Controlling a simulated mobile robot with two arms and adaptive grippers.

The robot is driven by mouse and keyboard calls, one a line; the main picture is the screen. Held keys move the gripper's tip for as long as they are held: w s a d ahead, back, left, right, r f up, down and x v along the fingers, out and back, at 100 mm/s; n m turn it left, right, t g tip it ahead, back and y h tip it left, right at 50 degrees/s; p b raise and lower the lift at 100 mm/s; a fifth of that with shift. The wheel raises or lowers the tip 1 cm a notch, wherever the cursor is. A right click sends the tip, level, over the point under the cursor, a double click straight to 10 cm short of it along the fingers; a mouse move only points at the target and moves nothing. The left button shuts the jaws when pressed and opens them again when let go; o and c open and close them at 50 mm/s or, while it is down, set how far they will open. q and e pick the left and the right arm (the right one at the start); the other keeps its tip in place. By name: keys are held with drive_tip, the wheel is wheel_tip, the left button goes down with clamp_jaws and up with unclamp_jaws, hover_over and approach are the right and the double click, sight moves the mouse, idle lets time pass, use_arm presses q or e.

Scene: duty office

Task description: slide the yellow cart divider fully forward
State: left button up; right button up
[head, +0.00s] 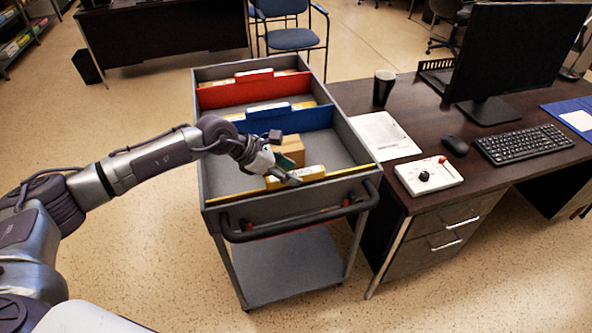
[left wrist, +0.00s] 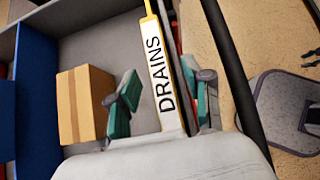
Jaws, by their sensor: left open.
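The yellow cart divider (head: 345,172) stands upright across the cart's tray (head: 225,183), close to the handle end. Its raised tab carries a white label reading DRAINS, seen large in the left wrist view (left wrist: 157,70). My left gripper (head: 282,175) is over this tab, pointing down. In the left wrist view the teal finger pads (left wrist: 160,95) are apart, one on each side of the labelled tab. A gap shows on the left side; contact on the right side is hard to tell. My right gripper is not in view.
A cardboard box (head: 291,149) lies between the yellow and blue dividers, close to the left finger. The blue divider (head: 315,119) and red divider (head: 285,89) stand farther back. The black handle (head: 300,222) is at the near end. A desk (head: 430,205) stands right of the cart.

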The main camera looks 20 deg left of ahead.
use_arm(q)
drive_tip(key=shift+w+d+f, duration=0.25)
drive_tip(key=shift+d+f, duration=0.1)
drive_tip(key=shift+f, duration=0.05)
drive_tip(key=shift+w+d+f, duration=0.25)
drive_tip(key=shift+d+f, duration=0.1)
drive_tip(key=shift+f, duration=0.15)
drive_tip(key=c, duration=0.4)
clamp_jaws()
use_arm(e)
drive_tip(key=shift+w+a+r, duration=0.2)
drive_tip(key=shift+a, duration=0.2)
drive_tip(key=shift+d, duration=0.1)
